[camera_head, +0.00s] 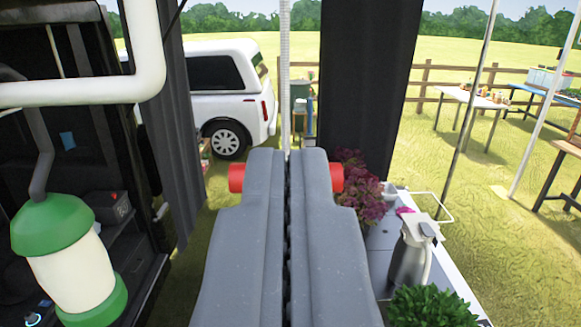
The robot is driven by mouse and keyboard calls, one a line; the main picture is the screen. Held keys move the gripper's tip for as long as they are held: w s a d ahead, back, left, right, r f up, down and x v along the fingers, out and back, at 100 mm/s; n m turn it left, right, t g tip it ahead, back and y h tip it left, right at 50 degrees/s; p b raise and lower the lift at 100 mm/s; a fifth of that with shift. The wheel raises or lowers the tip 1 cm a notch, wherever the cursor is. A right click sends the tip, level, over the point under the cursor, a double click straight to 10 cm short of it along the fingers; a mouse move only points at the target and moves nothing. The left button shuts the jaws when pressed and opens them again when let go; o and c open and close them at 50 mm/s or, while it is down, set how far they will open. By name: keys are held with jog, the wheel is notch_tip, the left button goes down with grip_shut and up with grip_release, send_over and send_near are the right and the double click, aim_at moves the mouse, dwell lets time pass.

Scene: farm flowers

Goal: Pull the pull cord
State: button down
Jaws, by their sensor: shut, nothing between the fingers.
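A pale braided pull cord (285,75) hangs straight down from the top edge in the middle of the view. Its lower part goes out of sight behind the tips of my gripper (288,155). A red piece (337,178) sticks out to the right of the fingers, with a matching red end to the left. They look like the two ends of one crosswise handle, but its middle is hidden by the fingers, so I cannot tell whether it joins the cord. My gripper is shut, its grey fingers side by side with nothing seen between them.
A dark curtain (365,85) hangs right of the cord. A white pipe (85,92) and a green-capped lantern (62,255) are on the left. A table with a grey jug (408,255) and plants stands at lower right. A white truck (232,95) stands behind.

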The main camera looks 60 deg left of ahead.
jog(key=w+a+f+b, duration=0.2)
jog(key=w+a, duration=0.2)
jog(key=a, duration=0.3)
jog(key=shift+a+f, duration=0.25)
jog(key=shift+f, duration=0.05)
jog(key=shift+w+f, duration=0.1)
jog(key=shift+w, duration=0.05)
dwell(0.3)
jog(key=shift+f+b, duration=1.05)
jog(key=shift+b, duration=0.05)
